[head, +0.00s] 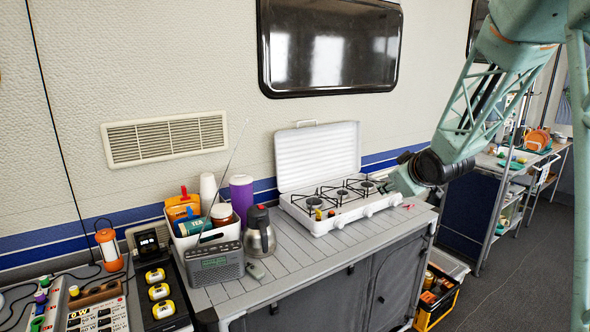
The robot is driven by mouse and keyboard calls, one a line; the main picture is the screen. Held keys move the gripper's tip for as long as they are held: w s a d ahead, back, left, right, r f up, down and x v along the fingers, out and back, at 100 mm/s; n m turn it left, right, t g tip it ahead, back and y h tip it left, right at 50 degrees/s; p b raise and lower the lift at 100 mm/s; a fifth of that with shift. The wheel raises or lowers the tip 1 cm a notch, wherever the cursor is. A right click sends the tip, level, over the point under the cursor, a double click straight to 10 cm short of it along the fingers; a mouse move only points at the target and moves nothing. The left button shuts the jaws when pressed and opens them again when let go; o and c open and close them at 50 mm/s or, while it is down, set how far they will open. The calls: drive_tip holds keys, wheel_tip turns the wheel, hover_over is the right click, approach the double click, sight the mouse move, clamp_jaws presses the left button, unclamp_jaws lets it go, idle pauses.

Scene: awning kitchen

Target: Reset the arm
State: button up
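My arm (480,105) comes down from the upper right, a pale green lattice link ending in a dark round joint. Beyond that joint, my gripper (394,186) shows only in small part, low at the right end of the white camping stove (335,208). Its fingers are too small and too hidden to tell whether they are open or shut, or whether they touch the stove.
The stove stands lid-up on a slatted counter (285,262). A yellow crate (432,314) sits on the floor.

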drive_tip(key=s+r+m+g+h, duration=0.1)
drive_tip(key=s+r, duration=0.2)
drive_tip(key=s, duration=0.4)
drive_tip(key=s+r+m+g+h, duration=0.1)
drive_tip(key=s+r+m, duration=0.15)
drive_tip(key=s, duration=0.45)
drive_tip(key=s+a+m+g, duration=0.1)
drive_tip(key=s+a+g, duration=0.1)
drive_tip(key=s, duration=1.4)
drive_tip(key=s+a+m+g+y, duration=0.1)
drive_tip(key=s+a, duration=0.4)
drive_tip(key=s, duration=1.2)
drive_tip(key=s+a+m+g, duration=0.1)
drive_tip(key=s+a+g, duration=0.1)
drive_tip(key=s, duration=1.4)
drive_tip(key=shift+s+a+m+g+y, duration=0.3)
drive_tip(key=shift+a+m+g, duration=0.1)
drive_tip(key=shift+a, duration=0.25)
drive_tip(key=shift+w+d, duration=0.1)
drive_tip(key=shift+d, duration=0.05)
